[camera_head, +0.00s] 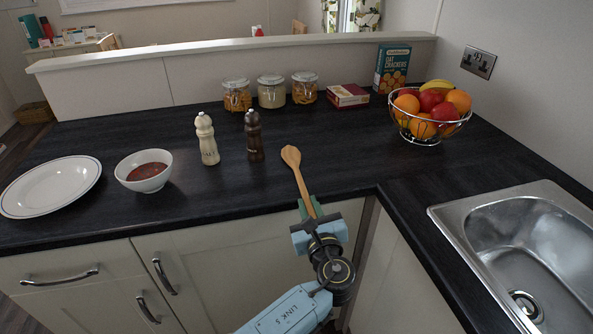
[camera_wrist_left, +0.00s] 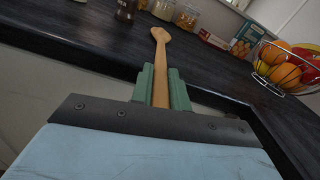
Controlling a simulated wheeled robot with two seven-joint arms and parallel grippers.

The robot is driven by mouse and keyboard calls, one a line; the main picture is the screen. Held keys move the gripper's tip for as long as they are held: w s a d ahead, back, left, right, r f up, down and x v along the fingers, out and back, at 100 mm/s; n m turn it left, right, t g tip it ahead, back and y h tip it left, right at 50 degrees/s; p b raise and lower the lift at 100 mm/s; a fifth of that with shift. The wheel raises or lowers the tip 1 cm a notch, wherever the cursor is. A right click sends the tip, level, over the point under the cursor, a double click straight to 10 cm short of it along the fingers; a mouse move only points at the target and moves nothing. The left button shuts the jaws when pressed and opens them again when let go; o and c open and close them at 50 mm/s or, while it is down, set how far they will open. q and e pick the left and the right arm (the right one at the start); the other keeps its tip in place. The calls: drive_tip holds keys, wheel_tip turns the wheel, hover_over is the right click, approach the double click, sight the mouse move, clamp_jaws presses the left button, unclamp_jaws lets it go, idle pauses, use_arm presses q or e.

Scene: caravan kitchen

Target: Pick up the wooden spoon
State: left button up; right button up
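The wooden spoon (camera_head: 297,170) points away from me, its bowl end over the dark worktop (camera_head: 345,165) and its handle running back past the front edge. My left gripper (camera_head: 309,208) is at the front edge with its green fingers on either side of the handle. In the left wrist view the spoon (camera_wrist_left: 160,62) runs straight out between the fingers (camera_wrist_left: 160,88), which look closed against the handle. The handle's end is hidden near the palm. I cannot tell whether the spoon's bowl touches the worktop. My right gripper is not in view.
Pale salt mill (camera_head: 207,140) and dark pepper mill (camera_head: 253,137) stand left of the spoon. A bowl of red sauce (camera_head: 160,182) and a white plate (camera_head: 50,187) lie further left. A fruit basket (camera_head: 430,137) and steel sink (camera_head: 437,213) are right. Jars (camera_head: 271,92) stand behind.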

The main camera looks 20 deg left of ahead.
use_arm(q)
clamp_jaws()
drive_tip(key=shift+r, duration=0.3)
wheel_tip(320, 180, up, 5)
drive_tip(key=shift+f+p, duration=0.1)
drive_tip(key=shift+p, duration=0.8)
wheel_tip(320, 180, up, 4)
drive_tip(key=shift+r+p, duration=0.25)
drive_tip(key=shift+p, duration=0.3)
drive_tip(key=shift+r, duration=0.1)
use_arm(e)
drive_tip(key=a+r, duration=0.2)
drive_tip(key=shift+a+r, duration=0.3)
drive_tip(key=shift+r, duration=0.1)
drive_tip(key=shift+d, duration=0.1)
